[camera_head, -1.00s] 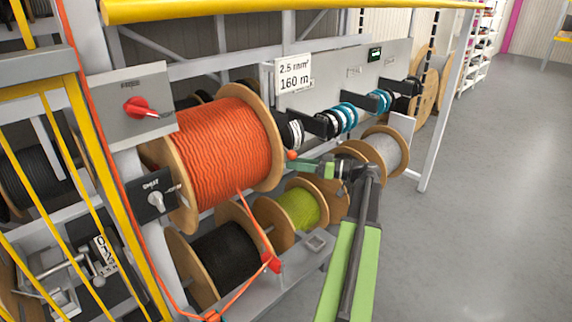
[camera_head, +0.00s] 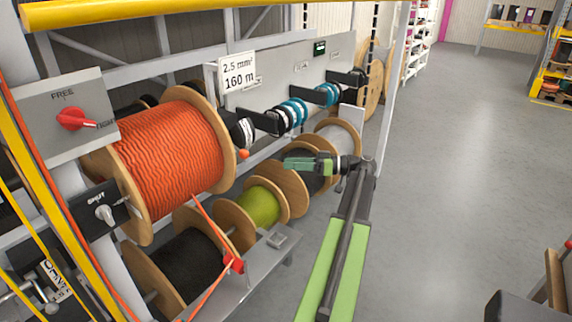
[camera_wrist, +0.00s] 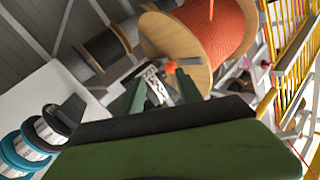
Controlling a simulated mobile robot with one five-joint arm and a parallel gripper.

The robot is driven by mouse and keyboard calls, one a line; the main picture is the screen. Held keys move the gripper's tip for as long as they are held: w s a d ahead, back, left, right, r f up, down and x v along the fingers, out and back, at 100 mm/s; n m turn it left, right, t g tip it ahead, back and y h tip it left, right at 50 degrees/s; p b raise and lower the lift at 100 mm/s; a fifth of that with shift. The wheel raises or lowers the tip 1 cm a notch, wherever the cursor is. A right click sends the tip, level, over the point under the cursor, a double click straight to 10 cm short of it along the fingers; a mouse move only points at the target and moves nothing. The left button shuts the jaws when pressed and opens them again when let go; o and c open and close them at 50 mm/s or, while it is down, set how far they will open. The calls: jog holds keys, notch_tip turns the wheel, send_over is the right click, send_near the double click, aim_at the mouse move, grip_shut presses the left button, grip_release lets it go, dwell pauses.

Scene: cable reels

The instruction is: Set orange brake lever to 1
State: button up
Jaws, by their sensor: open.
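A small orange ball knob (camera_head: 244,154), which looks like the end of the brake lever, is at the right flange of the orange cable reel (camera_head: 170,160). In the wrist view, the orange knob (camera_wrist: 170,67) shows in front of the reel's wooden flange (camera_wrist: 178,45), near a white plate with dark marks (camera_wrist: 153,84), too small to read. The lever's setting cannot be told. My gripper (camera_head: 288,163) is to the right of the knob, apart from it. It is open and empty; its green fingers also show in the wrist view (camera_wrist: 158,95).
A red rotary switch (camera_head: 76,119) marked FREE and a SHUT switch (camera_head: 104,214) are left of the reel. Yellow-green (camera_head: 262,207) and black (camera_head: 188,262) reels are below. Blue and white coils (camera_head: 292,112) hang behind. The floor (camera_head: 450,170) at right is open.

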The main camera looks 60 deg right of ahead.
jog(key=shift+w+d+m, duration=0.1)
jog(key=shift+d+m, duration=0.05)
jog(key=shift+m, duration=0.65)
jog(key=shift+c, duration=1.1)
jog(key=r+m+t+h, duration=0.1)
jog(key=m, duration=0.3)
jog(key=d+r+m+t+h, duration=0.1)
jog(key=m, duration=0.3)
jog(key=w+r+m+t, duration=0.1)
jog(key=r+m, duration=0.1)
jog(key=m, duration=0.1)
jog(key=shift+d+r+m+t+h+b, duration=0.1)
jog(key=shift+d+m+t+h+b, duration=0.25)
jog(key=shift+m+t+h, duration=0.05)
grip_shut()
jog(key=m+t+h+b, duration=0.65)
jog(key=m+b, duration=1.05)
jog(key=m, duration=0.5)
send_near(236, 148)
jog(key=shift+t+y, duration=0.25)
jog(key=shift+y, duration=0.2)
jog(key=w, duration=0.2)
jog(key=w+d, duration=0.1)
jog(key=w, duration=0.1)
jog(key=shift+r, duration=0.25)
